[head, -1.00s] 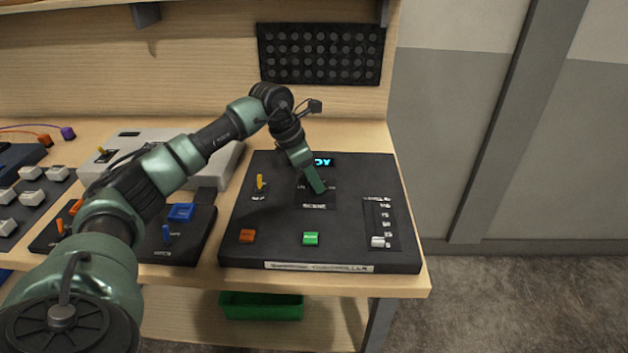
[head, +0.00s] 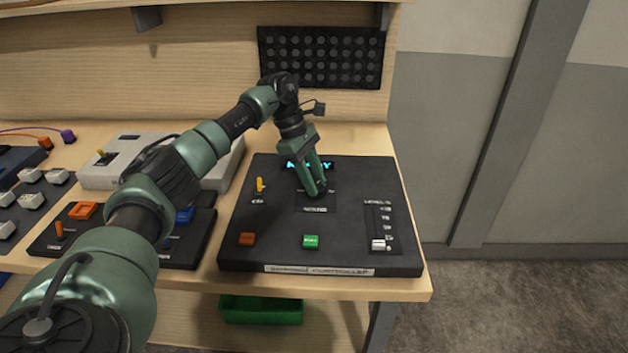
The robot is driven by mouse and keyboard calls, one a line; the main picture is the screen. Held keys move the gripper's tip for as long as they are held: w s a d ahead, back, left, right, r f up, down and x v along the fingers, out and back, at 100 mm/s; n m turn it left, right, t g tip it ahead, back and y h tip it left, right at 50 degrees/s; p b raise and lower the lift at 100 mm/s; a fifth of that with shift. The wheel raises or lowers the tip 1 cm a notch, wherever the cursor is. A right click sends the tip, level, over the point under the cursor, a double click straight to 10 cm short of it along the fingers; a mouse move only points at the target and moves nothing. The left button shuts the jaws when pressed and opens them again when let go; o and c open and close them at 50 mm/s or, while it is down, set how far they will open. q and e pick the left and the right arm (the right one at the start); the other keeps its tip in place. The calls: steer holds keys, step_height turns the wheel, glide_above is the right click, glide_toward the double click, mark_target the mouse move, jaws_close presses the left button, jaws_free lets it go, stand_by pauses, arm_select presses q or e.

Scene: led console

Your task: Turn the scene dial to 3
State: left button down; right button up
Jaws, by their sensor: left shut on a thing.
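The black console (head: 340,258) lies on the right end of the wooden bench. Its scene dial is at the upper middle of the panel, above a small dark label plate (head: 314,208). My left gripper (head: 316,191) reaches down onto the dial and is shut on it. The fingers cover the dial, so its pointer and most of its markings are hidden. A cyan display (head: 325,165) behind the fingers is lit but partly covered, so I cannot read it in full. My right gripper is not in view.
Other panels stand to the left under my arm. A green bin (head: 261,311) sits below.

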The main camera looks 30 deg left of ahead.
arm_select(q)
steer(key=shift+w+r+m, duration=0.1)
steer(key=shift+m, duration=0.2)
steer(key=shift+a, duration=0.1)
steer(key=c, duration=1)
jaws_free()
steer(key=shift+o, duration=0.2)
steer(key=b+v, duration=0.1)
steer(key=v, duration=0.6)
steer(key=shift+r, duration=0.35)
steer(key=shift+a, duration=0.1)
